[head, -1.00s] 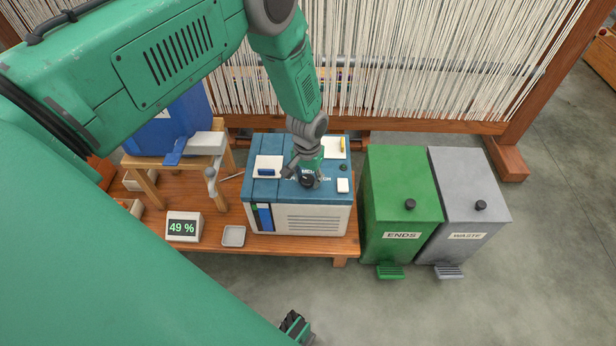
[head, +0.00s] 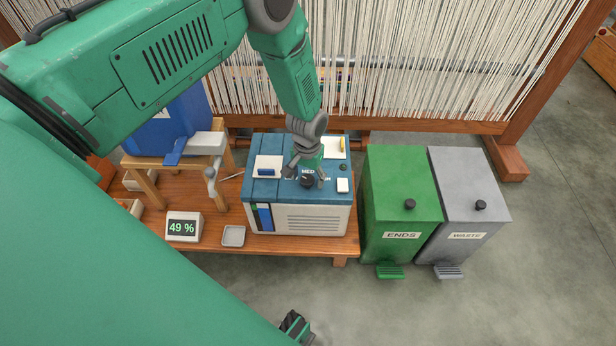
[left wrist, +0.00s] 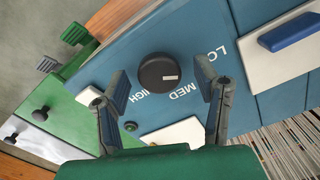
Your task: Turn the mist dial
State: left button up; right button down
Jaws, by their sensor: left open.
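The mist dial (head: 307,181) is a round black knob on the blue top of the humidifier-like box (head: 300,219). In the left wrist view the dial (left wrist: 158,70) has a white mark facing roughly toward MED; the labels LOW, MED and HIGH curve around it. My left gripper (head: 306,174) is just above the box top. In the left wrist view its open fingers (left wrist: 162,84) stand on either side of the dial, with visible gaps. A dark gripper-like part (head: 295,325) at the bottom edge may be my right gripper, mostly hidden.
A display (head: 184,227) reads 49 % beside a small grey tray (head: 233,236) on the wooden bench. A blue tank (head: 172,127) stands on a wooden stand at left. Green ENDS (head: 400,205) and grey WASTE (head: 470,205) bins stand at right; the loom is behind.

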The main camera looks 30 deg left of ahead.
aim_at(308, 179)
pick_arm(q)
notch_tip(308, 179, up, 12)
jog(key=shift+f, duration=0.15)
jog(key=shift+w, duration=0.1)
dwell(0.3)
jog(key=s+d+f+m+p, duration=0.1)
jog(key=s, duration=1.4)
jog(key=s+d+f+m+p, duration=0.1)
jog(key=s+d+p, duration=0.1)
jog(key=s, duration=1.3)
jog(key=shift+d+f+m+t+p, duration=0.15)
jog(key=shift+f+m+t+p, duration=0.05)
jog(key=shift+m+t+p, duration=0.1)
